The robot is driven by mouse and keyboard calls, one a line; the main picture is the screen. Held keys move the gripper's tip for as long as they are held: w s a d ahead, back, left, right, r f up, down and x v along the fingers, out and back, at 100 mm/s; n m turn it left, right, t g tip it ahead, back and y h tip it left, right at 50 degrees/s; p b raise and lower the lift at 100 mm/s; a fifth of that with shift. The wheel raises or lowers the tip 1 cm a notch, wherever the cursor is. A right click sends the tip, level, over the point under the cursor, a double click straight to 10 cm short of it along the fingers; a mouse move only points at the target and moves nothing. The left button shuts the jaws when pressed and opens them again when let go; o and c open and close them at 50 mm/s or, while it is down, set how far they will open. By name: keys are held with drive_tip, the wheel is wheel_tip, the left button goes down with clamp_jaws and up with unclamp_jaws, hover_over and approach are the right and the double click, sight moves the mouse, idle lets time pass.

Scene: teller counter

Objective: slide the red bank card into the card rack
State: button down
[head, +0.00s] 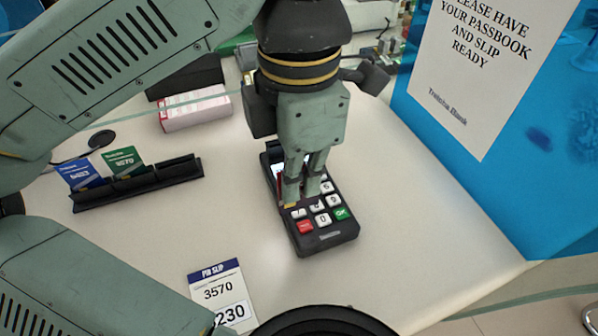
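The card rack (140,186) is a long black holder at the left of the counter. A blue card (82,174) and a green card (123,160) stand in its left and middle parts; its right end holds no card. My gripper (302,200) points down over the black keypad terminal (327,238), its fingertips at the keys. The fingers look close together, but whether they are shut is unclear. A thin red strip (280,186) shows beside the left finger; I cannot tell whether it is the red bank card. No full red card is visible.
A PIN slip (219,291) lies at the front. A pink-and-white box (195,108) stands behind the rack. A blue panel with a notice (480,60) bounds the right side. The counter between rack and terminal is clear.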

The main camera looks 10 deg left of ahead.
drive_tip(key=shift+r+p, duration=1.45)
drive_tip(key=shift+r, duration=0.7)
